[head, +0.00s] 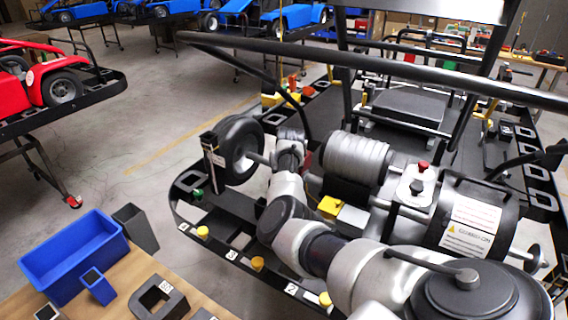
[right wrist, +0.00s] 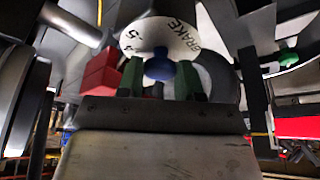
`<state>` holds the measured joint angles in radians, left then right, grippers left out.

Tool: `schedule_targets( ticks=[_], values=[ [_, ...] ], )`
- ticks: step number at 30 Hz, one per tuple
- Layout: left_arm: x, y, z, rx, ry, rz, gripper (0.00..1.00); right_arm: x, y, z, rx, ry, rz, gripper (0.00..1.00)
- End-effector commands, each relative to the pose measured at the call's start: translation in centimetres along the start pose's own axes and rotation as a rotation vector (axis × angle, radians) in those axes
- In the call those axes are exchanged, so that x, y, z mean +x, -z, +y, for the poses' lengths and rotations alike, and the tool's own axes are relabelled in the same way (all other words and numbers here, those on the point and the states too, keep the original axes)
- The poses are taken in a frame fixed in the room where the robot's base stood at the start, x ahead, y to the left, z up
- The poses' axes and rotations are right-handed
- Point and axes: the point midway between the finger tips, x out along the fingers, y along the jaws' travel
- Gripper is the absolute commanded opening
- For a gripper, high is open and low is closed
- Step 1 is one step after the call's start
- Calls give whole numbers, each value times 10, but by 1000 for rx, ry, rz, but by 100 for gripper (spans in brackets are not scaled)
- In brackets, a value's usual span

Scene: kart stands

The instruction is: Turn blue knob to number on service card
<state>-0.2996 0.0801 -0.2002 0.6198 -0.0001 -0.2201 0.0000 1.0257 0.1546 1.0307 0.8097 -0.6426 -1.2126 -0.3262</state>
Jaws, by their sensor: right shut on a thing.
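In the right wrist view a blue knob (right wrist: 159,66) sits at the lower edge of a round white dial (right wrist: 156,36). The dial reads "BRAKE" and carries a 5 and what looks like a 4; other marks are hidden. My right gripper (right wrist: 160,80) is shut on the blue knob, one green fingertip on each side. In the head view my right arm reaches from the lower right to beside the black wheel; its fingers and the knob are hidden there. No service card can be made out for certain. My left gripper is not in view.
A red block (right wrist: 101,74) stands close left of the fingers. In the head view black kart bars (head: 400,75) cross above my arm. A blue bin (head: 72,254) stands on the wooden table (head: 130,275) at lower left.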

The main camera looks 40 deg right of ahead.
Motion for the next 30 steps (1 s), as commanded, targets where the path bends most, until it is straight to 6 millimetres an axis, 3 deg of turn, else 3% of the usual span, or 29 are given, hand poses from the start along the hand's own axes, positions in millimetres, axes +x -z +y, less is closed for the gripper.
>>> schedule_targets(
  ticks=[6, 14, 30],
  values=[
    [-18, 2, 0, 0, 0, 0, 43, -3, 2, 3, -191, 76, 0, 12],
    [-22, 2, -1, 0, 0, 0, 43, -1, 2, 5, -418, 171, 1, 12],
    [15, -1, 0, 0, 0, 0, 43, 4, 3, 6, -852, 351, 6, 12]
  ],
)
